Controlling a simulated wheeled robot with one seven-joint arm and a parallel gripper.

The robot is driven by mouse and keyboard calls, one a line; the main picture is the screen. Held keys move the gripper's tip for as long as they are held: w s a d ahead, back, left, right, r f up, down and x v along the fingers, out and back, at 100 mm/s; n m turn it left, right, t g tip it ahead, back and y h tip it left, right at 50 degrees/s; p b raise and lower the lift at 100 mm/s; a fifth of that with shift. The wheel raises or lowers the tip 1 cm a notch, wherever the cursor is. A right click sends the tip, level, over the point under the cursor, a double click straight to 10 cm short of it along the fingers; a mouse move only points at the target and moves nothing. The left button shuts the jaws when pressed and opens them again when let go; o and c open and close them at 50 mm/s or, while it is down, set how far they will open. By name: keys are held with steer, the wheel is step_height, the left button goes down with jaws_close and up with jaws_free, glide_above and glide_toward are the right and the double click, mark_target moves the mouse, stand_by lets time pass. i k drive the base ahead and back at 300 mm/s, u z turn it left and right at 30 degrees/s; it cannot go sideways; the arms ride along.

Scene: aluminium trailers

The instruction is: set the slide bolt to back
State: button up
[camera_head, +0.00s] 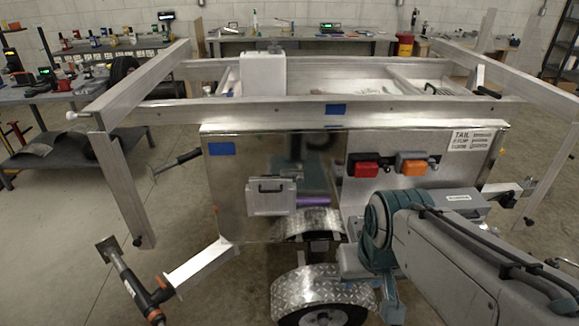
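No part is clearly marked as the slide bolt. The likeliest is a small silver plate with a dark handle (270,189) on the shiny front panel of the trailer. A purple rod (313,201) lies level at its right side; I cannot tell whether the two are one part or how far the rod is slid. My grey and teal arm comes in from the lower right, with a joint right of the purple rod and apart from it. My gripper cannot be made out.
Red (363,168) and orange (411,163) lamps sit on the panel, right of the plate. A wheel under a tread-plate fender (318,287) is below. An orange and black tool-like part (140,290) stands at the lower left. Aluminium rails (330,112) cross above. The left floor is largely open.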

mark_target(299, 175)
steer(key=u, duration=0.8)
steer(key=i, duration=0.5)
steer(key=z, duration=1.85)
